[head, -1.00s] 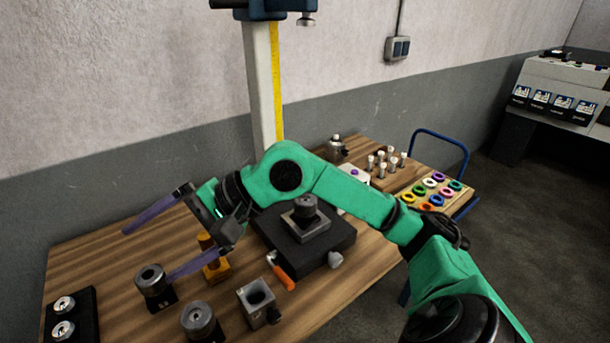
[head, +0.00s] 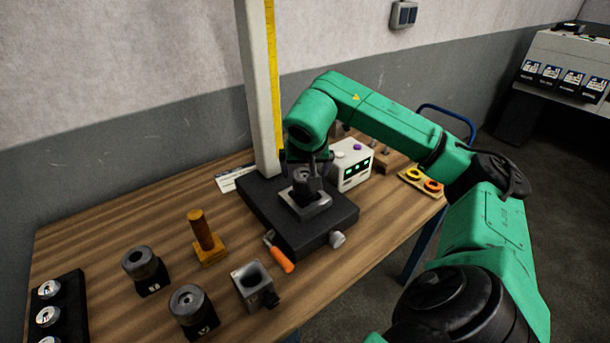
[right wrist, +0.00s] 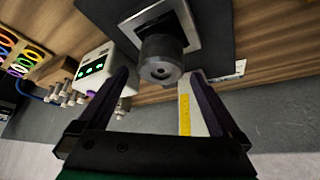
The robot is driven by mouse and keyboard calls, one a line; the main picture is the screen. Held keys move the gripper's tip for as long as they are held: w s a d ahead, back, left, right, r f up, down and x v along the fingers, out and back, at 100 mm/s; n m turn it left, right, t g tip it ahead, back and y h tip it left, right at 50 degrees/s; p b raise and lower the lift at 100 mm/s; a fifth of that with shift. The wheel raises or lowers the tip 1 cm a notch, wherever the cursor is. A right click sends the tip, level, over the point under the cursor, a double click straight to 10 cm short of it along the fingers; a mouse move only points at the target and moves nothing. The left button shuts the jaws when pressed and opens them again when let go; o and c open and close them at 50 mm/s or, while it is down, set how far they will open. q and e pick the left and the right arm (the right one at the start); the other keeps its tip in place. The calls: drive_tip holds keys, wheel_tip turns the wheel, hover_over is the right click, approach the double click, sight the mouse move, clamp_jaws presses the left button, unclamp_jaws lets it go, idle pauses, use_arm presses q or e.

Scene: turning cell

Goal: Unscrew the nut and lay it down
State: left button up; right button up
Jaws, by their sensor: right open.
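A dark grey round piece, which looks like the nut (head: 304,176), sits upright on a square metal plate (head: 316,205) on the black block (head: 275,218). My right gripper (head: 308,168) is over it, pointing down, with its fingers apart on either side of the piece's upper part. In the right wrist view the nut (right wrist: 162,62) shows between and just beyond the open fingertips (right wrist: 160,78). Contact cannot be made out, and the fingers partly hide the nut in the head view. My left gripper is not in view.
A white column (head: 258,90) with a yellow scale rises behind the block. A box with green displays (head: 351,165) stands close on the right. An orange handle (head: 283,260), a yellow post (head: 203,236) and several grey fixtures are in front and left.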

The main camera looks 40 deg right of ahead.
sight(305, 176)
drive_tip(key=x, duration=0.3)
drive_tip(key=shift+w+f, duration=0.15)
drive_tip(key=shift+f, duration=0.15)
drive_tip(key=shift+c, duration=0.3)
drive_tip(key=c, duration=1)
drive_tip(key=o, duration=1.1)
drive_tip(key=shift+c, duration=0.2)
drive_tip(key=shift+a+r, duration=0.15)
drive_tip(key=shift+r, duration=0.3)
drive_tip(key=p+v, duration=0.1)
drive_tip(key=v, duration=1.2)
drive_tip(key=shift+s+r, duration=0.25)
drive_tip(key=shift+s, duration=0.1)
